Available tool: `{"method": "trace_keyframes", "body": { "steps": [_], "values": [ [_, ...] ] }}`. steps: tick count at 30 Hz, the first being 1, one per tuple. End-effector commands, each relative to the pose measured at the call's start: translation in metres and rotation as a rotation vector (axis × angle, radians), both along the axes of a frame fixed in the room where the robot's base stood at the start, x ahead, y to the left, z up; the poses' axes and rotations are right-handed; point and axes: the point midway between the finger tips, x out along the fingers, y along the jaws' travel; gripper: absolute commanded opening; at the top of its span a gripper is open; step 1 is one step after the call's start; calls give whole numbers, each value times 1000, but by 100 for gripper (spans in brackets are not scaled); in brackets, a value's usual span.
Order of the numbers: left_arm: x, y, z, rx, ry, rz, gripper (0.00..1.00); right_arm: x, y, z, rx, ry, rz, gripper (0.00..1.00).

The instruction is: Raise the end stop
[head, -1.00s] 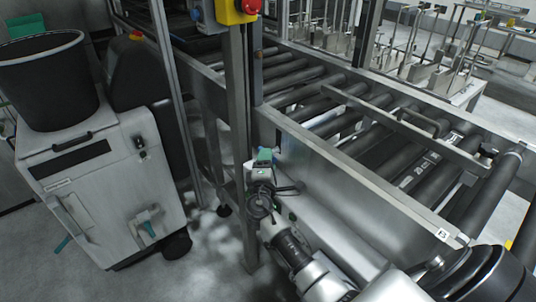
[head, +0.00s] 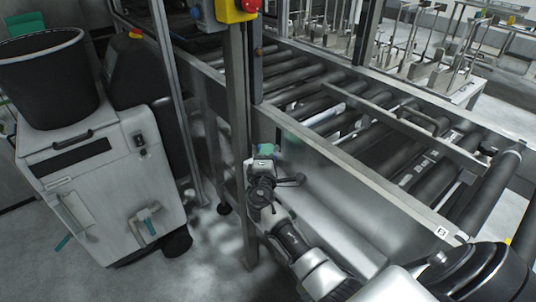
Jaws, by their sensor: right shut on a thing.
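A flat metal bar (head: 400,122) lies diagonally across the roller conveyor and looks like the end stop. A bent handle or bracket shows beside it. My right gripper (head: 264,159) is at the near side of the conveyor frame, below its top rail. It is shut on a small teal handle (head: 265,150). The jaws hide most of the handle, and I cannot see how it joins the frame. My left gripper is not in view.
The conveyor's side rail (head: 350,178) runs close beside my right arm. A metal post (head: 236,130) with a yellow box and red button (head: 237,9) stands just left of the gripper. A grey cart (head: 105,185) carrying a black bin (head: 48,80) stands at left, with floor between.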

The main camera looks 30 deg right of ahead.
Motion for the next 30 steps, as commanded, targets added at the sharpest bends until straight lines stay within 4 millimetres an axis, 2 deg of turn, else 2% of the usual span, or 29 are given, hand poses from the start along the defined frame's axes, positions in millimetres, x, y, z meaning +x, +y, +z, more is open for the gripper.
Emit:
{"method": "trace_keyframes", "body": {
  "steps": [2, 9, 12, 21, 22, 26, 30],
  "values": [
    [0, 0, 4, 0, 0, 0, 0, 0, 0, 7, -3, 0, 0, 0],
    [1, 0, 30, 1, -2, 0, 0, 0, 0, 56, -7, -4, 0, 0],
    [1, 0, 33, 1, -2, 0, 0, 0, 0, 63, -8, -1, -1, 0],
    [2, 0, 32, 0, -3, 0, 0, 1, -1, 65, -12, -5, -1, 0],
    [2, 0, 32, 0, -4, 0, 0, 1, -1, 65, -11, -5, -1, 28],
    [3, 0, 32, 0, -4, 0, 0, 1, -1, 65, -9, -6, -1, 48],
    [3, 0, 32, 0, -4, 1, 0, 0, -1, 63, -6, -3, -1, 51]
  ]
}}
